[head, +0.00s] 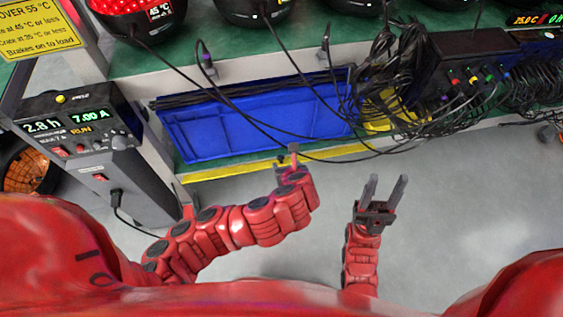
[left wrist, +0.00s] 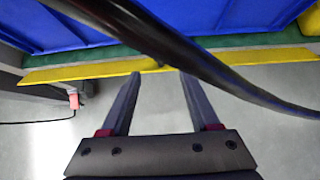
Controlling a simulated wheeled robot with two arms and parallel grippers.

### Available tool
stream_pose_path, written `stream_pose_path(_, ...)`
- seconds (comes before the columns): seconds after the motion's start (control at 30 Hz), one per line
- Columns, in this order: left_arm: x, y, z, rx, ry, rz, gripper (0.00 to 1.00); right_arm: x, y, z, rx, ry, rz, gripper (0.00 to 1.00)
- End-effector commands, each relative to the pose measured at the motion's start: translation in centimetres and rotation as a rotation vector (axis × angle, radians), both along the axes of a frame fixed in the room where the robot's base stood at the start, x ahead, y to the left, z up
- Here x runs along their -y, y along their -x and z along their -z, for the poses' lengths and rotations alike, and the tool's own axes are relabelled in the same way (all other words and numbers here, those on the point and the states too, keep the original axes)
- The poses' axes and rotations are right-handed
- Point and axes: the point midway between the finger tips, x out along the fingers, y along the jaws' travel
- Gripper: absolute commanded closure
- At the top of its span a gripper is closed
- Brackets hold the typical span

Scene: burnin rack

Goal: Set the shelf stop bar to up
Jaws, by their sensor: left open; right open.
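The yellow shelf stop bar (head: 228,172) runs along the front edge of the lower green shelf, below a blue bin. In the left wrist view the bar (left wrist: 85,71) crosses the picture just beyond my fingertips. My left gripper (head: 287,158) is at the bar's front, near its middle. In the left wrist view the gripper (left wrist: 160,82) is open and empty, its fingers pointing at the bar; I cannot tell whether they touch it. My right gripper (head: 387,183) is open and empty above the grey floor, to the right and apart from the bar.
A blue bin (head: 215,130) fills the shelf behind the bar. A dark cable (left wrist: 200,62) crosses close over the left wrist view. Tangled black cables (head: 385,75) hang at right. A grey control unit (head: 120,165) stands left. The floor (head: 460,200) at right is clear.

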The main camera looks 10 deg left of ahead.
Motion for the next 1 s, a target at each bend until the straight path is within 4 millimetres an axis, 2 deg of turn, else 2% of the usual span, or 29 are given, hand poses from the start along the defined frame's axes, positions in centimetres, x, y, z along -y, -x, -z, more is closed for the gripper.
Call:
stream_pose_path(0.2,-1.1,-3.2,3.5,-0.003,0.001,-0.004,0.38,0.0,0.0,1.1,0.0,0.0,0.0,0.5)
stream_pose_path(0.4,-1.6,-5.2,5.4,-0.001,0.002,-0.003,0.38,0.0,0.0,1.7,0.0,0.0,0.0,0.5)
stream_pose_path(0.87,-1.9,-6.0,6.1,-0.001,0.002,0.0,0.38,0.0,0.0,1.8,0.0,0.0,0.0,0.5)
stream_pose_path(1.0,-1.9,-6.0,6.1,0.0,0.002,-0.001,0.63,0.0,0.0,1.9,0.0,0.0,0.0,0.5)
